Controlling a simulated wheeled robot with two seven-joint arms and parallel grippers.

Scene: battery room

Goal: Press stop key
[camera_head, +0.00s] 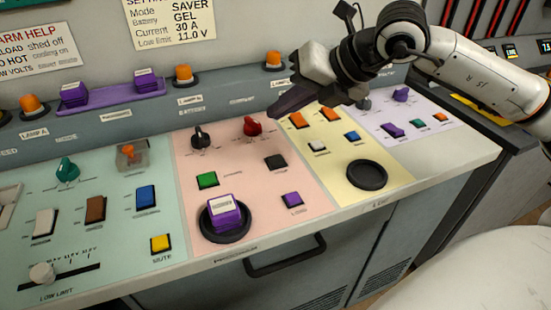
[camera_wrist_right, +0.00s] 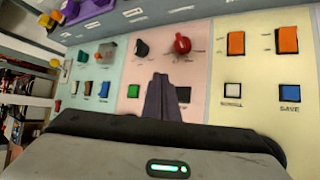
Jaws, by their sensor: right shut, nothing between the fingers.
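My right gripper (camera_head: 275,112) is shut and empty, held above the back of the pink panel (camera_head: 245,243). In the right wrist view its closed fingers (camera_wrist_right: 160,80) point at the pink panel, below the red knob (camera_wrist_right: 182,44). A black key (camera_head: 275,162) and a green key (camera_head: 207,180) sit on the pink panel, with a purple key (camera_head: 291,199) nearer its front. In the wrist view the black key (camera_wrist_right: 183,94) is just right of the fingers, partly hidden by them. The key labels are too small to read as stop. My left gripper is out of view.
The red knob (camera_head: 253,126) and a black knob (camera_head: 200,135) stand up at the back of the pink panel. A labelled purple block (camera_head: 223,207) sits in a round black holder. An empty round holder (camera_head: 367,174) is on the yellow panel. A handle (camera_head: 287,262) juts below the front edge.

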